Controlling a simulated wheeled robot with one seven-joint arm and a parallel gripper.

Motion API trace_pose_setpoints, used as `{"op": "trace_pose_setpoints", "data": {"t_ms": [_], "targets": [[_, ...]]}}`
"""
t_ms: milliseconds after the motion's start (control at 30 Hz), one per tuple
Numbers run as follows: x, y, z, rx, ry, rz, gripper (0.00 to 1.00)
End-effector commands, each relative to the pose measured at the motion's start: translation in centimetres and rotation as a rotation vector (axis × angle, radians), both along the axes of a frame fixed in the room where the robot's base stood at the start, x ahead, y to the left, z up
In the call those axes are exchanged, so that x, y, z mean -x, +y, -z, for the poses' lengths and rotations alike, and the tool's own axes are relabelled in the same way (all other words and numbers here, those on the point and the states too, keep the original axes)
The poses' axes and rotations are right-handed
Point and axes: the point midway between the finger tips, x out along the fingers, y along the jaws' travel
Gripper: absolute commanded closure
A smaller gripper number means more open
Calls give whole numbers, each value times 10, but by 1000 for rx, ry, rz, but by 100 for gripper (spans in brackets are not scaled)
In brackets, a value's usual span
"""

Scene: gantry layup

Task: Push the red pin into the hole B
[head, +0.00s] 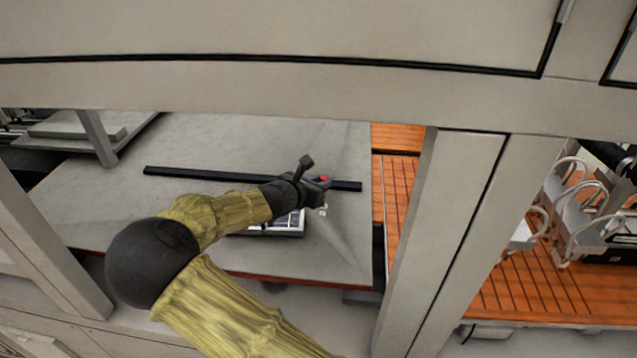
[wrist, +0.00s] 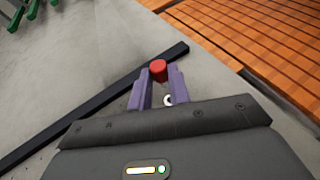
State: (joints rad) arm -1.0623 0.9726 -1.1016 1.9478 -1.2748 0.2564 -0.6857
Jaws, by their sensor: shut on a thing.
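In the wrist view the red pin (wrist: 158,70) is held between the purple fingertips of my gripper (wrist: 157,84). My gripper is shut on it. The red pin also shows small in the head view (head: 323,179), at the end of my gripper (head: 318,186), over the grey table. A small white ring-like thing (wrist: 169,100) shows between the fingers in the wrist view. I cannot make out a hole marked B in either view.
A long black bar (head: 200,174) lies across the grey table (head: 240,140), beyond my gripper. A white and dark boxed thing (head: 290,224) sits partly hidden under my arm. Grey gantry posts (head: 445,240) stand at the right. Orange slatted floor (head: 400,190) lies beyond the table edge.

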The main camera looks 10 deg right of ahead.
Motion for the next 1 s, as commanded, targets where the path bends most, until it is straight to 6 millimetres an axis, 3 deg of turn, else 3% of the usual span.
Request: {"op": "trace_pose_setpoints", "data": {"t_ms": [500,1000], "targets": [[0,1,43,0,0,-2,100],[0,0,46,0,0,-1,100]]}}
